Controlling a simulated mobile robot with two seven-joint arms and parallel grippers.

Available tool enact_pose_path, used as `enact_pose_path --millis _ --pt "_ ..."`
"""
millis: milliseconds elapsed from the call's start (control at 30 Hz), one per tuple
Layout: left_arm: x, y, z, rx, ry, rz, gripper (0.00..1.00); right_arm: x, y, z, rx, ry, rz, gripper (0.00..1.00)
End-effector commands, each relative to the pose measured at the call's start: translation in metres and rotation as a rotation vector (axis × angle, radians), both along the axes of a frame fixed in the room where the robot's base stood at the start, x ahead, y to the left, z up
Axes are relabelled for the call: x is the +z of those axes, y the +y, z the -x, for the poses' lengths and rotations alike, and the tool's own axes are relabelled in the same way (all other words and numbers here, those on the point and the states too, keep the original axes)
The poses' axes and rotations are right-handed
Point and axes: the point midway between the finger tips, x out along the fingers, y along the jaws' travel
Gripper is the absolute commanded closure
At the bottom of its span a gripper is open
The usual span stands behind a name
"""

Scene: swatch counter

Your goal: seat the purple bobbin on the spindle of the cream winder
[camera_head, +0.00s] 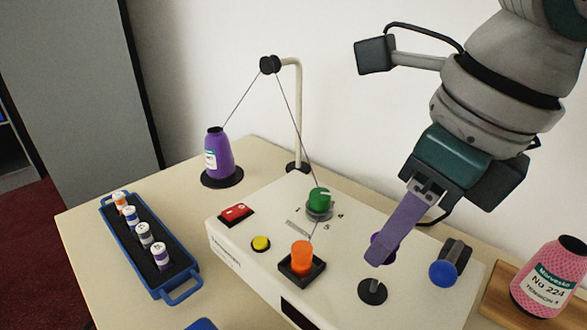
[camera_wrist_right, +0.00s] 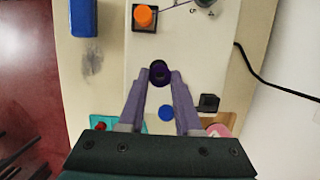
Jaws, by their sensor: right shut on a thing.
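The cream winder (camera_head: 240,245) is a box on the table. A black round seat with a short stub (camera_head: 372,291), which looks like its spindle, stands on its top. My right gripper (camera_head: 379,256) comes in from the upper right and is shut on the dark purple bobbin (camera_head: 391,250), mostly hidden behind a finger. The bobbin appears above and slightly behind the spindle, apart from it. In the right wrist view the bobbin (camera_wrist_right: 160,74) sits between the fingertips (camera_wrist_right: 161,80), its dark hole facing the camera; the spindle is hidden there. My left gripper is not in view.
A blue-ended black part (camera_head: 443,273) stands right of the spindle. A thread runs from the purple cone (camera_head: 217,155) over the cream post (camera_head: 298,110).

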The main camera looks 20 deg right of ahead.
Motion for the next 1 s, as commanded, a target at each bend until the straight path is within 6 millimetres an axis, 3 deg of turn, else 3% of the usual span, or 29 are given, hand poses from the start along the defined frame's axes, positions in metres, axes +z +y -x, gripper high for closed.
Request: enact_pose_path --millis 1000 --pt "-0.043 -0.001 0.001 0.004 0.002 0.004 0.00 -0.053 0.000 0.000 0.002 0.000 0.000 1.00"
